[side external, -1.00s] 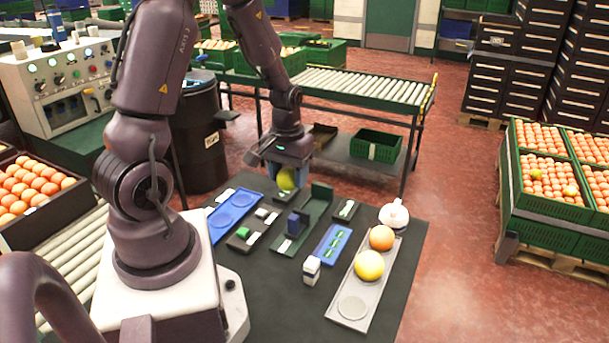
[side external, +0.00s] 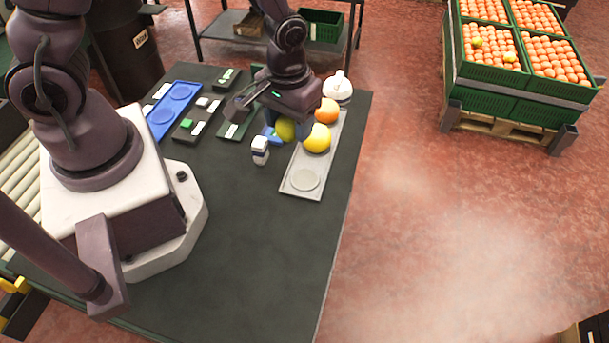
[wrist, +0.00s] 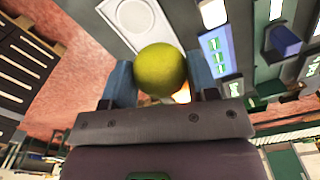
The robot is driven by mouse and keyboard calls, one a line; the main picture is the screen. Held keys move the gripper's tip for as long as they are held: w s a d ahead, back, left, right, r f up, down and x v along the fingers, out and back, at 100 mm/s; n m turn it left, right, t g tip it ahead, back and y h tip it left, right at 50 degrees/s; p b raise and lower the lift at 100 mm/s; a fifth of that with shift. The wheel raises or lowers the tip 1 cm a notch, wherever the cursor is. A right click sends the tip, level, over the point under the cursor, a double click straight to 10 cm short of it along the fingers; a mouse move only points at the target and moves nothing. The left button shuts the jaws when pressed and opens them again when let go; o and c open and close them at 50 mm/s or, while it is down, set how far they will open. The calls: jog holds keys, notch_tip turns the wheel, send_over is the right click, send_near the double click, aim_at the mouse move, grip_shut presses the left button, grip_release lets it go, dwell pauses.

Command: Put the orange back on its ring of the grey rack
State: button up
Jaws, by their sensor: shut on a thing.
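My gripper (side external: 286,128) is shut on a yellow-green fruit (side external: 285,130), held just left of the grey rack's middle. In the wrist view this fruit (wrist: 160,70) sits between the two blue fingers. The grey rack (side external: 300,193) has an empty ring (side external: 305,180) at its near end. A yellow fruit (side external: 317,138) sits in its middle, and an orange fruit (side external: 327,110) sits at its far end. In the wrist view part of the rack (wrist: 112,22) shows beyond the fruit, with a ring on it.
A blue tray (side external: 172,112) and dark trays lie at the back left. The near part of the table is clear.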

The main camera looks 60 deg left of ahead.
aim_at(305, 179)
jog(key=shift+w+d+f+n, duration=0.15)
jog(key=shift+d+f+n, duration=0.5)
jog(key=shift+f, duration=0.85)
jog(key=shift+w+d+f+n, duration=0.2)
jog(key=shift+d+f+n, duration=0.4)
jog(key=shift+f, duration=0.85)
jog(key=shift+w+d+f+n, duration=0.15)
jog(key=shift+d+f+n, duration=0.45)
jog(key=shift+f, duration=0.9)
jog(key=shift+f, duration=0.15)
jog(key=o, duration=1)
